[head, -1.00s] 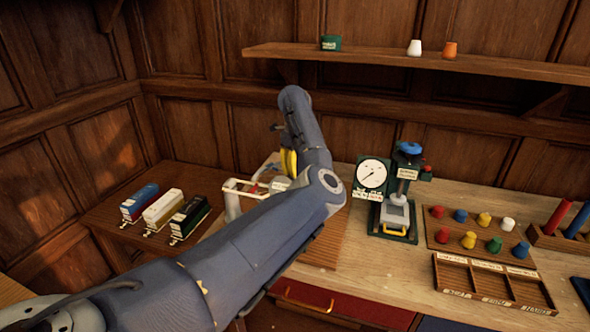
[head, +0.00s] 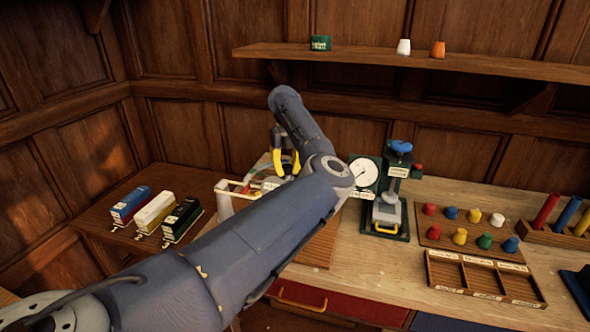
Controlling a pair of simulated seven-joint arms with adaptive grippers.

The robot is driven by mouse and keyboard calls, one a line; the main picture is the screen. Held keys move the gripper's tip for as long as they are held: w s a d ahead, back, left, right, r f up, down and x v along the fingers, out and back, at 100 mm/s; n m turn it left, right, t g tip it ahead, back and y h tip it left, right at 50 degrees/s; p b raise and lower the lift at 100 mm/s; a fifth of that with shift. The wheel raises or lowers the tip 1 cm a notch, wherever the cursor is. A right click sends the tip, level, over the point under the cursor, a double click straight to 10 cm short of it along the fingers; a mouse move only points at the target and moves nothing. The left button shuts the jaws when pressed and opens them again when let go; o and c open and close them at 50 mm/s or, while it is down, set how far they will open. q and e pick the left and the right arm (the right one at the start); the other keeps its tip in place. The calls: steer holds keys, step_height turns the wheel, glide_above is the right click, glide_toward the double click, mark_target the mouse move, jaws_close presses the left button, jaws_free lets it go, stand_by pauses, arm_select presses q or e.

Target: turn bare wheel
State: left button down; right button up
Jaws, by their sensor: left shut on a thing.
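My left arm reaches in from the left across the bench. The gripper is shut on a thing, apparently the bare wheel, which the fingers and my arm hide. Small red and blue-green parts of the rig show left of the fingers, too small to make out. My right gripper is not in view.
A press (head: 391,200) with a blue knob and a white dial gauge (head: 364,173) stand right of my arm. A pegboard (head: 470,240) and a sorting tray (head: 484,279) lie farther right. Blue, cream and green blocks (head: 155,212) sit at left. A shelf (head: 480,66) runs above.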

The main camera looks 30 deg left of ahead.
arm_select(q)
steer(key=m, duration=0.3)
steer(key=shift+d+f+m, duration=0.1)
steer(key=shift+d+m, duration=0.05)
steer(key=shift+m, duration=0.25)
steer(key=m, duration=0.4)
steer(key=shift+m, duration=0.3)
steer(key=m, duration=0.4)
steer(key=shift+m, duration=1.6)
steer(key=shift+m, duration=0.3)
steer(key=shift+s+a, duration=0.1)
steer(key=shift+a, duration=0.1)
steer(key=c, duration=0.9)
jaws_free()
